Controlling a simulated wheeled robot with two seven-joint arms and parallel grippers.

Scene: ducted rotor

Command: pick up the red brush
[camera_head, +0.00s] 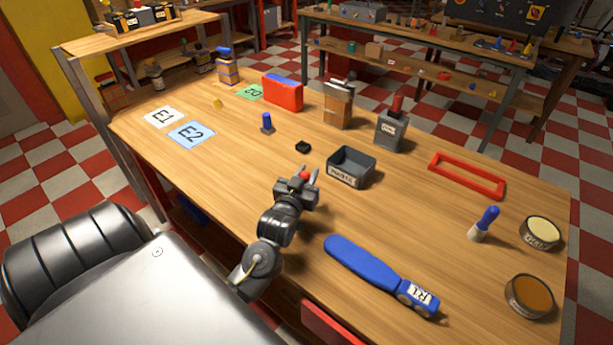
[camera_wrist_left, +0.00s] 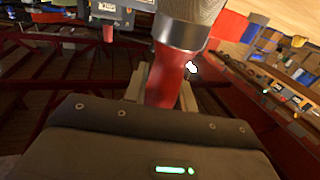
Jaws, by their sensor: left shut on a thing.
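The red brush (camera_wrist_left: 172,78) is held between the fingers of my left gripper (camera_wrist_left: 162,92) in the left wrist view. Its red handle lies between the fingers. A metal collar and pale bristles extend beyond, toward the top of that view. In the head view my left gripper (camera_head: 307,177) is over the middle of the table, left of the grey bin. Only a small red bit of the brush (camera_head: 305,175) shows between its fingers there; the rest is hidden. My right gripper is in neither view.
The wooden table (camera_head: 400,225) carries a grey bin (camera_head: 351,167), a blue tool labelled R1 (camera_head: 365,266), a red frame (camera_head: 467,174), a blue-handled brush (camera_head: 485,222) and two round tins at the right. A small black part (camera_head: 303,147) lies behind the gripper. Label cards lie at the left.

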